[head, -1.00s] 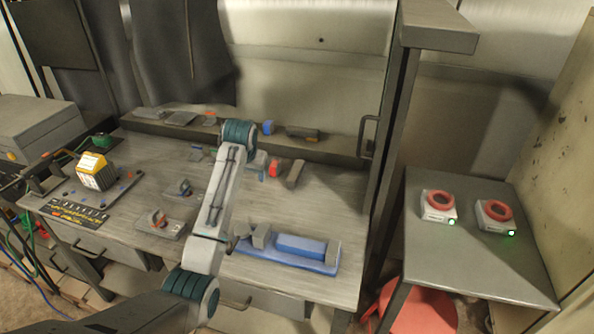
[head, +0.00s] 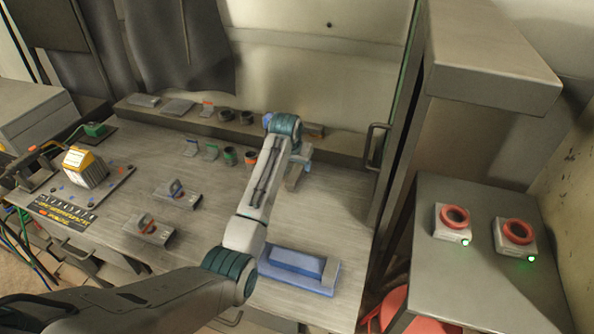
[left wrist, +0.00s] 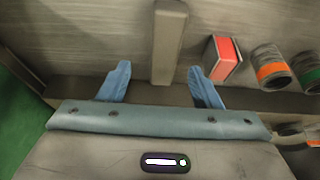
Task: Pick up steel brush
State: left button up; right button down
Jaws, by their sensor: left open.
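A long grey-tan bar, which looks like the steel brush (head: 293,183), lies on the workbench (head: 200,240) and is partly covered by my left arm in the head view. In the left wrist view the brush (left wrist: 168,45) runs from the top edge down to between my fingers, with a gap on each side. Its bristles cannot be made out. My left gripper (head: 300,163) is open over it. Its two blue fingers show in the left wrist view (left wrist: 160,88), one on each side of the bar. My right gripper is not in view.
A red block (left wrist: 228,56) and an orange-banded cylinder (left wrist: 268,68) stand close beside one finger. A green-banded cylinder (left wrist: 307,70) is beyond them. A blue tray (head: 325,287) lies nearer me. A raised shelf (head: 345,146) runs along the back. A cabinet handle (head: 374,145) is to the right.

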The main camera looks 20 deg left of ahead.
aim_at(296, 171)
pick_arm(q)
jog(key=x, duration=0.1)
jog(key=p+x, duration=0.1)
jog(key=x, duration=0.1)
jog(key=p+x, duration=0.1)
jog(key=shift+w+a+f, duration=0.15)
jog(key=shift+a+f, duration=0.15)
jog(key=shift+x, duration=0.75)
jog(key=shift+f+p, duration=0.2)
jog(key=shift+p, duration=0.1)
jog(key=c, duration=1.2)
